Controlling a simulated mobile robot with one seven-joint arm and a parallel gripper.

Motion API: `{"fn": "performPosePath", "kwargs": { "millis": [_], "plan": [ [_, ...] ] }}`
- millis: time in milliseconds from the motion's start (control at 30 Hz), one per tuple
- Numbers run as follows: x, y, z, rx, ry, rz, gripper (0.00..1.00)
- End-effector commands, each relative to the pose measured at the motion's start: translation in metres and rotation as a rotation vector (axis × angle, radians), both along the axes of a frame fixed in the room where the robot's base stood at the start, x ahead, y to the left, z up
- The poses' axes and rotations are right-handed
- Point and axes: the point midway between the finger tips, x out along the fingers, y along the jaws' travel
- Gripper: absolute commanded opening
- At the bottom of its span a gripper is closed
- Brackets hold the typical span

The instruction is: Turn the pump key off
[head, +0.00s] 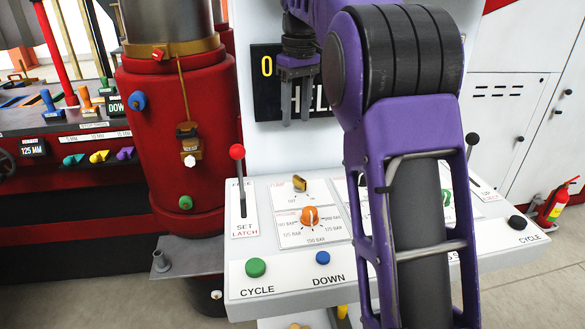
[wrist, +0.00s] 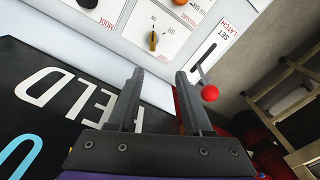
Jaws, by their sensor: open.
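The brass pump key (head: 300,183) sits on the sloped white control panel (head: 262,285), under the PUMP label, just above the orange pressure knob (head: 310,216). It also shows in the wrist view (wrist: 153,41), standing up from its plate near an ON mark. I cannot tell for certain which mark it points at. My gripper (head: 295,118) is open and empty, above and behind the panel in front of the dark display. In the wrist view its two fingers (wrist: 159,82) point toward the panel, with the key beyond the fingertips and not touched.
A red-balled lever (head: 238,153) stands left of the key; its ball shows right of my fingers in the wrist view (wrist: 210,93). A black-knobbed lever (head: 472,140) stands at the panel's right. Green and blue buttons (head: 256,267) line the front. My purple arm hides the panel's middle.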

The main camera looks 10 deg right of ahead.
Motion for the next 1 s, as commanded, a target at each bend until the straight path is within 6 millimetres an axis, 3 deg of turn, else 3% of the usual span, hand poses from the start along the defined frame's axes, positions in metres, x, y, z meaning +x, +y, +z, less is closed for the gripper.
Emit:
{"fn": "performPosePath", "kwargs": {
  "millis": [100,267,800,1000],
  "plan": [
    [-0.001,-0.015,-0.001,-0.027,0.021,0.031,0.5],
    [-0.001,-0.018,-0.011,-0.034,0.029,0.042,0.5],
    [-0.002,-0.018,-0.123,-0.033,0.029,0.038,0.5],
    [-0.002,-0.017,-0.156,-0.033,0.028,0.039,0.5]
  ]
}}
